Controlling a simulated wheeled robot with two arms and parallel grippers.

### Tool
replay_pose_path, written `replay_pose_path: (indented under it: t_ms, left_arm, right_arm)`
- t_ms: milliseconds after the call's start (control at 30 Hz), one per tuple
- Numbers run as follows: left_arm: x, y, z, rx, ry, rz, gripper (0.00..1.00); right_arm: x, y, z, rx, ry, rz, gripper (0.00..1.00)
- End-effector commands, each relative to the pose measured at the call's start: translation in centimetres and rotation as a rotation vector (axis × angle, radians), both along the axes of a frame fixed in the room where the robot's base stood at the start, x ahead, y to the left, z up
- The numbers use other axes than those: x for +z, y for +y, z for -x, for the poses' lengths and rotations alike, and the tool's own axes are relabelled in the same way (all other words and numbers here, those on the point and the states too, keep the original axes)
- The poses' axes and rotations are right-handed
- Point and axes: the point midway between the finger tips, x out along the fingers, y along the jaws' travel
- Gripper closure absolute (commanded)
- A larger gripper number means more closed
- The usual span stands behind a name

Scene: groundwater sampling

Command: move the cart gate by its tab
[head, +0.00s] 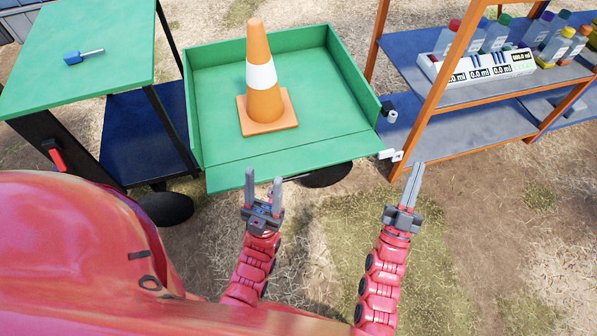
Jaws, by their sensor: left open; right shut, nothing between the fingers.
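The green cart (215,95) has raised walls at its back and sides. Its front gate (290,160) appears folded down, roughly level with the cart floor. A small white piece (386,154), possibly the tab, sticks out at the gate's right end. My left gripper (263,178) is open and empty, just in front of the gate's near edge, left of its middle. My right gripper (417,167) is shut and empty, a little right of the white piece and apart from it in the picture.
An orange cone (264,85) stands in the cart. A green-topped table (110,45) with a blue-handled tool (83,57) stands left. Open ground (490,230) lies in front.

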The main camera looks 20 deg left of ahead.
Motion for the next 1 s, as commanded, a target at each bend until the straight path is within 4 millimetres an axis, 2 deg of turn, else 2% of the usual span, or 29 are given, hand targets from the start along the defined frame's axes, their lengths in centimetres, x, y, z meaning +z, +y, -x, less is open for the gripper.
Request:
replay_pose_path:
  t_ms: [67, 100, 167, 233, 333, 400, 500, 600, 700, 833, 1000]
  left_arm:
    - [0.8, 0.0, -0.1, 0.000, 0.003, 0.004, 0.50]
    - [0.8, 0.0, -0.1, 0.000, 0.004, 0.005, 0.50]
    - [0.8, 0.0, -0.1, 0.000, 0.005, 0.006, 0.50]
    - [0.7, 0.0, -0.1, -0.001, 0.005, 0.006, 0.50]
    - [0.7, 0.0, -0.1, 0.000, 0.005, 0.006, 0.50]
    - [0.7, 0.0, -0.1, 0.000, 0.005, 0.005, 0.50]
    - [0.7, 0.0, -0.1, 0.000, 0.005, 0.005, 0.50]
    - [0.7, 0.0, -0.1, 0.000, 0.005, 0.005, 0.50]
    - [0.6, 0.0, -0.1, 0.000, 0.005, 0.005, 0.50]
    - [0.2, 0.0, -0.1, 0.000, 0.005, 0.005, 0.50]
    - [-0.5, 0.0, -0.1, 0.000, 0.005, 0.005, 0.50]
  right_arm:
    - [-2.1, 2.4, -2.2, 0.031, 0.159, 0.005, 1.00]
    - [-3.9, 4.0, -3.2, 0.054, 0.253, 0.017, 1.00]
    - [-7.0, 6.7, -4.3, 0.100, 0.401, 0.041, 1.00]
    - [-10.7, 10.4, -4.7, 0.173, 0.572, 0.084, 1.00]
    - [-15.4, 15.7, -3.6, 0.294, 0.783, 0.161, 1.00]
    - [-18.0, 18.8, -2.1, 0.378, 0.899, 0.216, 1.00]
    - [-20.4, 22.1, 0.2, 0.476, 1.014, 0.279, 1.00]
    - [-21.7, 23.9, 1.7, 0.536, 1.074, 0.319, 1.00]
    - [-22.3, 24.6, 2.0, 0.557, 1.094, 0.332, 1.00]
    - [-23.0, 25.2, 0.9, 0.557, 1.095, 0.332, 1.00]
    - [-24.3, 26.7, -1.4, 0.556, 1.094, 0.331, 1.00]
